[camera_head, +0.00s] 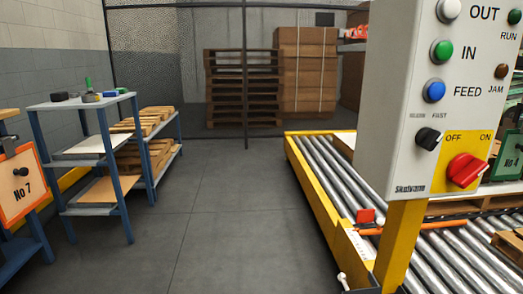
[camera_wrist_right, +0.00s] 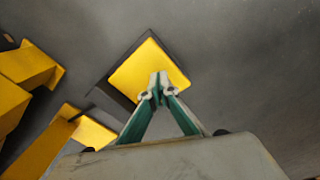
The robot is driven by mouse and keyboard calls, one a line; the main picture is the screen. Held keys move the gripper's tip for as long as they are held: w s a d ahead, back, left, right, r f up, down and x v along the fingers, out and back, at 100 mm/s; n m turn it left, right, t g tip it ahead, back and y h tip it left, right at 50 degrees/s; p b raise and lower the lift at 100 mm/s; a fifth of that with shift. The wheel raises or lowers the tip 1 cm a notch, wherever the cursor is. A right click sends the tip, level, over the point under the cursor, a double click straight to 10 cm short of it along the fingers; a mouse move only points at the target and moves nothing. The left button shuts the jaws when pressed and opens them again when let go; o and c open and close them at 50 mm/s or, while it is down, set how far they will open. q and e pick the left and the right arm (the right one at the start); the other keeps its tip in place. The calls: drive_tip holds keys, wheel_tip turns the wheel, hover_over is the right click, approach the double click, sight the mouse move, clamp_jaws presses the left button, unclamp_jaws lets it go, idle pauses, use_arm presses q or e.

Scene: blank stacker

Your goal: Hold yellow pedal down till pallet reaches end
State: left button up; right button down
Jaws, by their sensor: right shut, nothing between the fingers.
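The yellow pedal (camera_wrist_right: 145,72) is a square plate near the floor in the right wrist view, with a dark edge around its left side. My right gripper (camera_wrist_right: 160,84) is shut and empty, its fingertips overlapping the pedal's lower right part. Whether they touch or press it I cannot tell. In the head view a wooden pallet (camera_head: 510,246) shows in part on the roller conveyor (camera_head: 320,180) at the right edge. The pedal and my right gripper do not show in the head view. My left gripper is in neither view.
A control panel (camera_head: 400,100) on a yellow post (camera_head: 402,240) hides part of the conveyor. An orange bar (camera_head: 430,227) crosses the rollers. Yellow brackets (camera_wrist_right: 25,65) stand left of the pedal. A blue shelf (camera_head: 85,105) stands left; the floor (camera_head: 215,210) between is clear.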

drive_tip(key=shift+f, duration=0.15)
drive_tip(key=shift+f, duration=0.7)
